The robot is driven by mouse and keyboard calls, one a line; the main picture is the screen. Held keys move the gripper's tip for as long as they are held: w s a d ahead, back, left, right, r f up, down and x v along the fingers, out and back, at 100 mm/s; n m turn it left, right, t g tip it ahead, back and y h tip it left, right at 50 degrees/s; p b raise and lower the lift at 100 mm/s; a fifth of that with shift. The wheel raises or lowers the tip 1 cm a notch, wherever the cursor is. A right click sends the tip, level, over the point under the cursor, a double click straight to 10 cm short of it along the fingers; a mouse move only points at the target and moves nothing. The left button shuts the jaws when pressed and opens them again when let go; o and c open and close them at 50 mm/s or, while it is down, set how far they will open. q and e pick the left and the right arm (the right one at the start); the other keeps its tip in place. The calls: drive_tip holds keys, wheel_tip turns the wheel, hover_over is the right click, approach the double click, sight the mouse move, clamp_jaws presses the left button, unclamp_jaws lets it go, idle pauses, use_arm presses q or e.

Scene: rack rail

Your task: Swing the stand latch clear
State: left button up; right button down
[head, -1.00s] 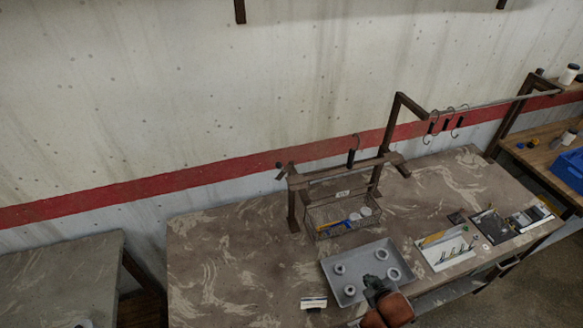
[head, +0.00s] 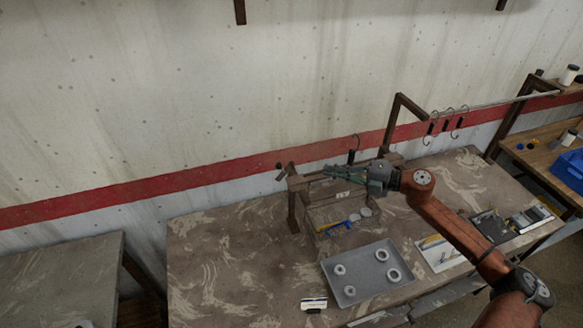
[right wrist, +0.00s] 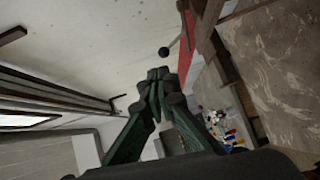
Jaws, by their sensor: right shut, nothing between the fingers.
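The wooden stand (head: 292,208) stands at the back of the patterned table, with a rail across its top. The stand latch (head: 281,172) looks like a small dark lever with a knob at the rail's left end. In the right wrist view its round dark knob (right wrist: 163,51) shows just beyond my fingertips. My right gripper (head: 327,171) is shut and empty, pointing left along the rail, to the right of the latch and apart from it. Its closed fingers (right wrist: 158,78) fill the middle of the right wrist view. My left gripper is not in view.
A wire basket (head: 322,222) hangs below the rail, partly hidden by my right arm. A grey tray (head: 350,290) with several white rings lies in front. Hooks (head: 445,127) hang from a bar on the right. The table's left part is clear.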

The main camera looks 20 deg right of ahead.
drive_tip(key=shift+n+g, duration=0.4)
drive_tip(key=shift+g, duration=0.1)
drive_tip(key=p+x, duration=0.2)
drive_tip(key=x, duration=0.4)
drive_tip(key=p+x, duration=0.2)
drive_tip(key=x, duration=0.4)
drive_tip(key=shift+w+a+r, duration=0.1)
drive_tip(key=shift+a+r, duration=0.05)
drive_tip(key=shift+r, duration=0.05)
drive_tip(key=shift+w+a+f, duration=0.2)
drive_tip(key=shift+w+a, duration=0.05)
drive_tip(key=shift+a, duration=0.15)
drive_tip(key=shift+a+p, duration=0.1)
drive_tip(key=shift+p, duration=0.2)
